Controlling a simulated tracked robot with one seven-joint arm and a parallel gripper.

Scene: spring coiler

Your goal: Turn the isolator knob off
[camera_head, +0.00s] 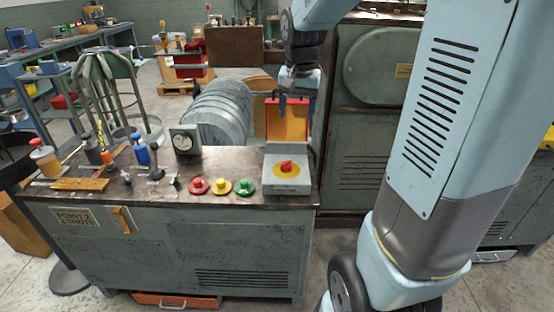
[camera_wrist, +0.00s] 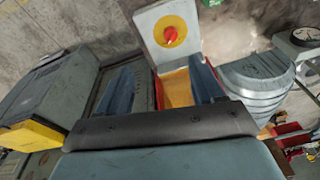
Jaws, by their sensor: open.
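The isolator knob (camera_head: 287,166) is red and sits on a round yellow plate on top of a grey box (camera_head: 288,187) at the right end of the bench. The knob also shows in the wrist view (camera_wrist: 170,34), near the top, beyond my fingertips. My gripper (camera_head: 293,106) is above and behind the box in the head view, pointing down. In the wrist view my two dark blue fingers (camera_wrist: 162,80) are spread apart with nothing between them. They are clear of the knob. The knob's exact angle is too small to tell.
Red (camera_head: 199,186), yellow (camera_head: 221,187) and green (camera_head: 244,187) push buttons stand left of the box. A round gauge (camera_head: 184,142) is behind them. A large grey coil drum (camera_head: 219,112) and an orange-yellow panel (camera_head: 287,121) lie behind the bench. A tall machine cabinet (camera_head: 370,120) stands right.

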